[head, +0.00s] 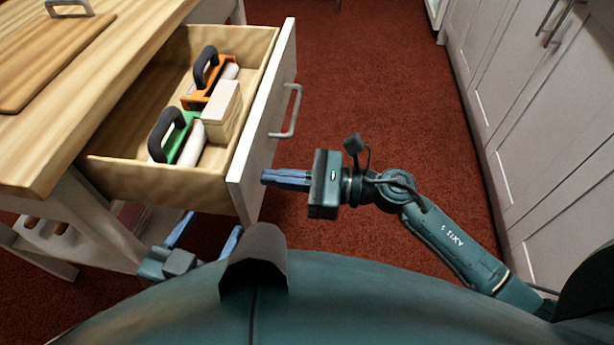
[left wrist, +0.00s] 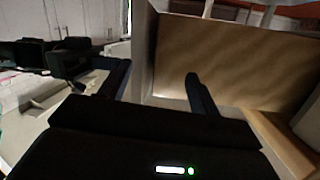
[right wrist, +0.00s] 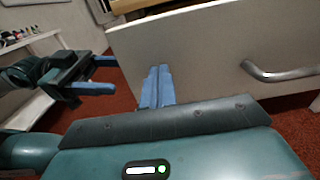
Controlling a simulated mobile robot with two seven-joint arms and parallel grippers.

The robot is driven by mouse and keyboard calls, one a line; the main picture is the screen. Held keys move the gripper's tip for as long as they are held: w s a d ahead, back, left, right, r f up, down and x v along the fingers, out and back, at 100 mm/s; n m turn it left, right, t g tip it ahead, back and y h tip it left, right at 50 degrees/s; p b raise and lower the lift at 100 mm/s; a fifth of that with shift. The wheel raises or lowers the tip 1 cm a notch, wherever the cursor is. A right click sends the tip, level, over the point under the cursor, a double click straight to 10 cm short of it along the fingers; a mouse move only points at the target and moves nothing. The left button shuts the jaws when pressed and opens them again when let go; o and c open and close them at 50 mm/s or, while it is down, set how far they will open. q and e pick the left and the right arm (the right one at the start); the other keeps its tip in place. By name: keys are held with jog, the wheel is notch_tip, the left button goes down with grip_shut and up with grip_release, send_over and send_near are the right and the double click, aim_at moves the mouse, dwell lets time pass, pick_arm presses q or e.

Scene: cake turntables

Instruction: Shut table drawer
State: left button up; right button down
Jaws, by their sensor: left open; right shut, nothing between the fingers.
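The table drawer (head: 262,130) stands pulled out from the wooden table (head: 75,120). Its white front panel with a metal handle (head: 292,112) faces right in the head view. My right gripper (head: 268,178) is shut and empty, its fingertips at the near lower part of the drawer front; I cannot tell if they touch. In the right wrist view the shut fingers (right wrist: 156,88) point at the white panel, left of the handle (right wrist: 280,75). My left gripper (head: 208,230) is open and empty, low beside the drawer's near side. The left wrist view shows the drawer's wooden side (left wrist: 235,60) close by.
The drawer holds an orange tool (head: 200,97) with a dark handle, a green tool (head: 180,140) and a pale block stack (head: 222,112). A cutting board (head: 45,50) lies on the table. White cabinets (head: 530,100) line the right. Red floor (head: 370,80) between is clear.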

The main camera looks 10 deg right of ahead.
jog(key=shift+w+a, duration=0.15)
jog(key=shift+a, duration=0.4)
jog(key=b, duration=0.2)
send_near(164, 166)
jog(key=w+a+f, duration=0.1)
jog(key=w+a, duration=0.1)
jog(key=a, duration=0.1)
jog(key=w+a+f, duration=0.2)
jog(key=a, duration=0.2)
jog(key=w+a+f, duration=0.1)
jog(key=w+a, duration=0.1)
jog(key=a, duration=0.1)
jog(key=shift+a+f, duration=0.15)
jog(key=shift+a, duration=0.05)
pick_arm(q)
jog(key=shift+w+d+r+m+t+h, duration=0.15)
jog(key=shift+d+m+t+h, duration=0.15)
jog(key=shift+m+t+h, duration=0.3)
pick_arm(e)
jog(key=shift+x, duration=0.8)
jog(key=shift+s+d, duration=0.1)
